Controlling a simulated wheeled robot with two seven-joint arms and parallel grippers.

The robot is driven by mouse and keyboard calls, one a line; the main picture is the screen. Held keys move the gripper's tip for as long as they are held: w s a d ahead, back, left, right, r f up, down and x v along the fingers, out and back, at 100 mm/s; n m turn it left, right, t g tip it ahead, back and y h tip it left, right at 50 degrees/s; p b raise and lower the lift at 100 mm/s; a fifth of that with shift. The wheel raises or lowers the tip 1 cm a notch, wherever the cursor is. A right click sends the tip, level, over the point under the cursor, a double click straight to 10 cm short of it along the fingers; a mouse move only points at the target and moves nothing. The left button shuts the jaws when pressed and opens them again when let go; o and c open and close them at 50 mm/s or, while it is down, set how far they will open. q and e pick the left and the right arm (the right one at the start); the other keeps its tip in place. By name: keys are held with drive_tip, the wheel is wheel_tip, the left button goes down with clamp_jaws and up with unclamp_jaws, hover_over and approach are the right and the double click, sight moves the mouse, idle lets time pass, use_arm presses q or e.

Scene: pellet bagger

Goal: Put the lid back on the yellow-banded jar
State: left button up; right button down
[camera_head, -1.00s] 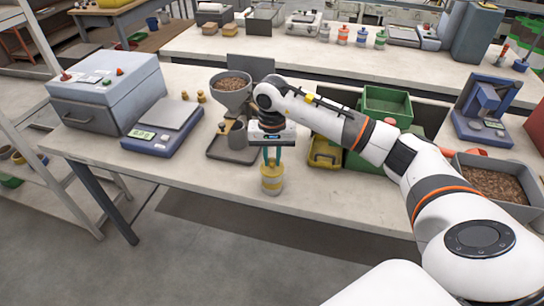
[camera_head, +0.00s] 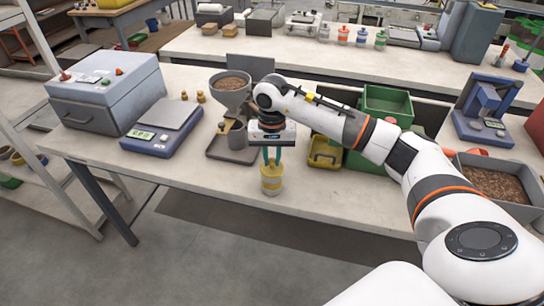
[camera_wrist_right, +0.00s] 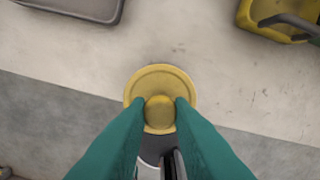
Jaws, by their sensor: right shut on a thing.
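The yellow-banded jar (camera_head: 271,184) stands upright near the front edge of the near table, in the head view. My right gripper (camera_head: 272,163) points straight down over it, its teal fingers at the jar's top. In the right wrist view, the fingers (camera_wrist_right: 160,108) are shut on the round knob of the yellow lid (camera_wrist_right: 160,76). The lid looks level and over the jar's mouth. The fingers and lid hide the rim, so I cannot tell whether the lid is fully seated. My left gripper is not in view.
A grey tray with a funnel stand (camera_head: 232,95) is just behind and left of the jar. A yellow bin (camera_head: 325,152) and green crates (camera_head: 387,103) stand to the right. A blue scale (camera_head: 150,143) is farther left. The table's front edge is close to the jar.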

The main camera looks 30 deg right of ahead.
drive_tip(key=c, duration=0.7)
unclamp_jaws()
drive_tip(key=shift+r, duration=0.1)
drive_tip(key=shift+r+p, duration=1.8)
drive_tip(key=shift+r, duration=1.6)
clamp_jaws()
